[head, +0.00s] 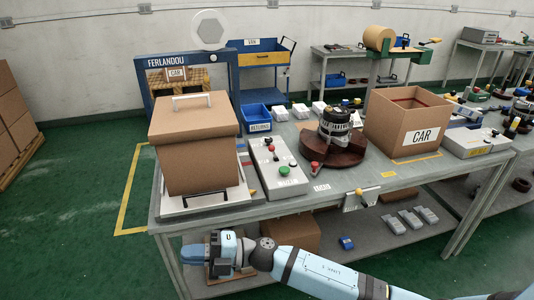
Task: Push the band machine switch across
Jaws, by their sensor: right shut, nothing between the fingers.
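The band machine appears to be the blue arch marked FERLANDOU (165,62) at the back left of the table. A closed brown carton (195,145) stands in front of it on a light plate. A grey control box (278,165) with a red knob and a green button lies right of the carton. I cannot tell which control is the switch. My right gripper (192,253) is shut and empty, below and in front of the table's front left corner, apart from these controls. My left gripper is out of view.
On the table (340,182) are a dark round turntable with an alternator (335,125), a blue bin (256,118) and an open carton marked CAR (408,120). A lower shelf (375,232) holds grey parts.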

